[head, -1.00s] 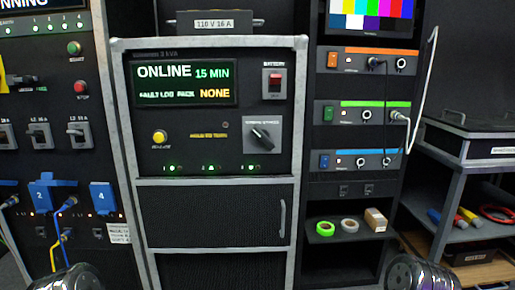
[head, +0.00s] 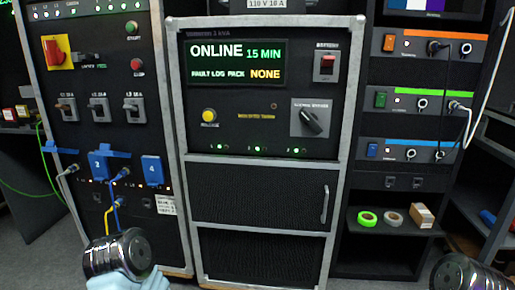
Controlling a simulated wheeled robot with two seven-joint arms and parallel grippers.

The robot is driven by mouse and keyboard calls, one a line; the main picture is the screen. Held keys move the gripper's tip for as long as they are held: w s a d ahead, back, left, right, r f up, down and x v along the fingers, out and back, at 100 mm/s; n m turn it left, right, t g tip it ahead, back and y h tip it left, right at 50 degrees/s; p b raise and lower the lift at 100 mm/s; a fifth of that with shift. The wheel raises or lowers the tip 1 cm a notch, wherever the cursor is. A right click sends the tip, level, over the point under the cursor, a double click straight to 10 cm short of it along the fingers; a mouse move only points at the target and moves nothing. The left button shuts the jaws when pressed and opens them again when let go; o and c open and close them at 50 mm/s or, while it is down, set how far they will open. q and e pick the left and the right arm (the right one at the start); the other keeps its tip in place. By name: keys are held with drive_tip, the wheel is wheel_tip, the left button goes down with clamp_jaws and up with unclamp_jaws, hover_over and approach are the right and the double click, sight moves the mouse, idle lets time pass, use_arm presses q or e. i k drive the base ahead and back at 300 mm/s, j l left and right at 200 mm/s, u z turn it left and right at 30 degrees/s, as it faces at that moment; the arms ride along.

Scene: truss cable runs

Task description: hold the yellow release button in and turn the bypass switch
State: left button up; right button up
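The yellow release button (head: 209,116) sits on the left of the black panel in the grey-framed rack, below the display (head: 236,63) that reads ONLINE, 15 MIN, NONE. The bypass switch (head: 311,119) is a black rotary knob on a grey plate at the right of the same panel. Its pointer is tilted, running from upper left to lower right. Nothing touches the button or the knob. Parts of my arms show at the bottom left and bottom right, well below the panel. No gripper fingers can be made out.
A red battery rocker switch (head: 327,64) sits above the knob. Left is a cabinet with a red rotary switch (head: 57,51), levers and blue plugs (head: 152,170). Right is a rack with cabled units and tape rolls (head: 367,218). The space before the panel is clear.

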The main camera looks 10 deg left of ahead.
sight(208, 115)
drive_tip(key=i+j, duration=0.25)
drive_tip(key=i, duration=0.2)
drive_tip(key=i+j, duration=0.3)
drive_tip(key=i, duration=0.1)
